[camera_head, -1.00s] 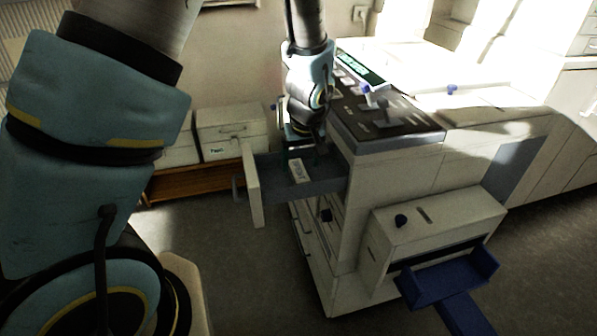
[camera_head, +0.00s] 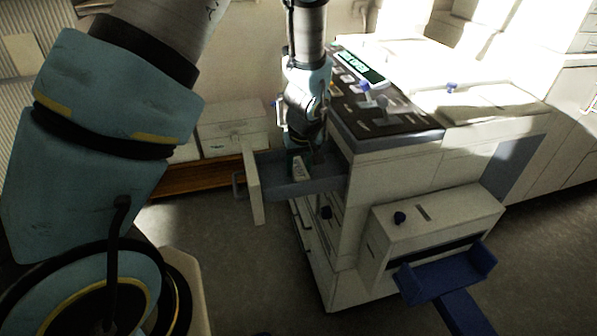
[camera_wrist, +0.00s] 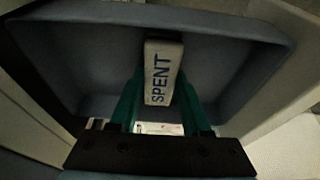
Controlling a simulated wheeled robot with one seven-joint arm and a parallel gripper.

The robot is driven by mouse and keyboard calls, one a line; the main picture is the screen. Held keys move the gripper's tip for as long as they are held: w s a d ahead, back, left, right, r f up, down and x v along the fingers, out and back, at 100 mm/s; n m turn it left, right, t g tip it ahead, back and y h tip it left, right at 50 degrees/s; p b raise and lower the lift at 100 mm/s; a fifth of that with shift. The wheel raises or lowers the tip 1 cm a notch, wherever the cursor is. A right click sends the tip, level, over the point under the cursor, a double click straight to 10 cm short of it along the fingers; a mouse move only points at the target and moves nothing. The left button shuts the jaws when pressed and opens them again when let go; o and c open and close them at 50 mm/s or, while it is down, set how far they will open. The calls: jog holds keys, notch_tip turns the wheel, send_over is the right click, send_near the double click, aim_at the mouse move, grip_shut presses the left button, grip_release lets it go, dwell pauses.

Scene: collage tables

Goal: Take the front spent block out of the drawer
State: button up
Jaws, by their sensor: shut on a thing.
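A white block (camera_wrist: 163,72) marked SPENT stands between the green fingers of my gripper (camera_wrist: 160,95) in the wrist view. My gripper is shut on it. In the head view the block (camera_head: 299,168) shows below my gripper (camera_head: 301,158), within the outline of the open drawer (camera_head: 325,183). The drawer is a grey-blue tray with a white front panel; its wall (camera_wrist: 60,62) surrounds the block in the wrist view. I cannot tell whether the block touches the drawer floor. No second block is clear in view.
The white machine (camera_head: 400,165) with a dark control panel (camera_head: 380,108) stands right of the drawer. A blue tray (camera_head: 450,275) juts out at its lower front. White boxes (camera_head: 232,128) sit on a wooden shelf behind. Open floor lies in front.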

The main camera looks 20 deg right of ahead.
grip_shut()
jog(key=shift+r, duration=0.15)
